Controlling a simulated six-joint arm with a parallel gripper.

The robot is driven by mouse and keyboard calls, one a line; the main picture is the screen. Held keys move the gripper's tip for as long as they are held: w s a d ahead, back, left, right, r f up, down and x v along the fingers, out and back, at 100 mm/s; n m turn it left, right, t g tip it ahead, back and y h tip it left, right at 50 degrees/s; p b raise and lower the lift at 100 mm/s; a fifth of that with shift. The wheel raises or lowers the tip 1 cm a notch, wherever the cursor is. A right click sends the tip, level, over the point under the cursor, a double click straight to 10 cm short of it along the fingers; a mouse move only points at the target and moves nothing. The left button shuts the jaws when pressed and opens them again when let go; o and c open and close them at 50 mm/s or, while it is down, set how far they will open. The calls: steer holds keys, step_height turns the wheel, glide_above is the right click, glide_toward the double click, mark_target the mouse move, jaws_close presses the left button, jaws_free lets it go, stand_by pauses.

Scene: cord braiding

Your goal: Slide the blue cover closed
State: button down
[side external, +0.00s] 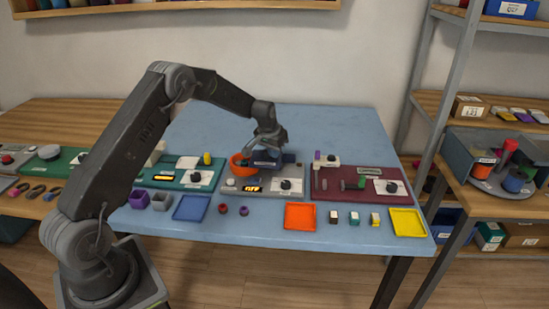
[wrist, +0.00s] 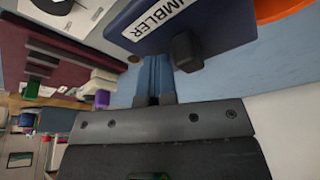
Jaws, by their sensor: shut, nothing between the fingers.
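The blue cover (wrist: 222,30) fills the top of the wrist view. It carries a white label reading "UMBLER", its start cut off, and a dark square knob (wrist: 187,52) on its edge. In the side view the cover (side external: 265,157) is a small dark blue shape on the grey station (side external: 289,198), partly hidden by my gripper. My gripper (side external: 273,143) is over the station at the cover. In the wrist view its fingertips (wrist: 154,100) are close together and empty, just below and left of the knob. I cannot tell whether they touch the cover.
An orange bowl (side external: 238,168) stands just left of the cover. The grey station has a display reading "OFF" (side external: 252,188) and a dial (side external: 286,184). A teal station (side external: 165,180) is to the left and a maroon one (side external: 340,191) to the right. Trays and small blocks line the front.

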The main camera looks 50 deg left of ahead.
mark_target(259, 156)
steer(key=shift+s+a, duration=2.6)
steer(key=shift+a, duration=0.05)
steer(key=shift+w+d, duration=0.1)
steer(key=shift+w+d, duration=0.35)
step_height(259, 156, up, 11)
stand_by(0.7)
